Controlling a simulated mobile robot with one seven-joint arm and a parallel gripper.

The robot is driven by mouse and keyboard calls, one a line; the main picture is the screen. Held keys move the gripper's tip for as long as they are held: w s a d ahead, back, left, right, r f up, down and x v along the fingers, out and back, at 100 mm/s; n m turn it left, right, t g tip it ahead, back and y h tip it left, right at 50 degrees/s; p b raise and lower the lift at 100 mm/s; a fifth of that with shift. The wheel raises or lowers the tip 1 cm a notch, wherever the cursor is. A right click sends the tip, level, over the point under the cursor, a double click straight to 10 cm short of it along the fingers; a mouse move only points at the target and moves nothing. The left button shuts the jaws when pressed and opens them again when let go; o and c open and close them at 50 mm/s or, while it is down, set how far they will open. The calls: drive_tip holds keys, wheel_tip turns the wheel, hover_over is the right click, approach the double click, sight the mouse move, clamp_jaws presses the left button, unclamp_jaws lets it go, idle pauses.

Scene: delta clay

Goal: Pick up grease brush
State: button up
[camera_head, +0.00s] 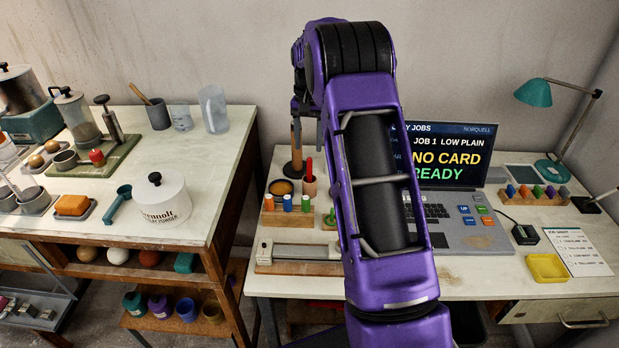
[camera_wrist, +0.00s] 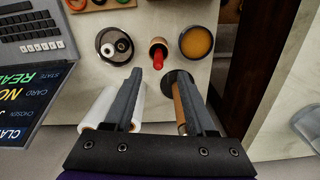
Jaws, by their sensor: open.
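A red-handled brush, which I take to be the grease brush (camera_head: 309,170), stands in a small brownish holder (camera_head: 310,186) on the right-hand bench. In the wrist view the red handle (camera_wrist: 158,57) points up towards the camera from its holder (camera_wrist: 158,43). My gripper (camera_wrist: 160,76) is open and empty. Its fingertips are on either side of the line to the brush, and the handle shows just beyond them, not held. The bristles are hidden in the holder. In the head view my arm hides most of the gripper.
A wooden rod (camera_head: 296,147) on a dark base stands close to my right finger in the wrist view, and a white roll (camera_wrist: 98,108) lies by the left finger. An amber-filled tin (camera_wrist: 196,43) and a dark dish (camera_wrist: 104,49) flank the brush. A laptop (camera_head: 450,155) is at right.

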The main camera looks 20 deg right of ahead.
sight(309, 158)
drive_tip(key=f+b, duration=0.1)
drive_tip(key=f, duration=0.7)
drive_tip(key=shift+d+f, duration=0.15)
drive_tip(key=shift+d, duration=0.05)
drive_tip(key=shift+w, duration=0.1)
clamp_jaws()
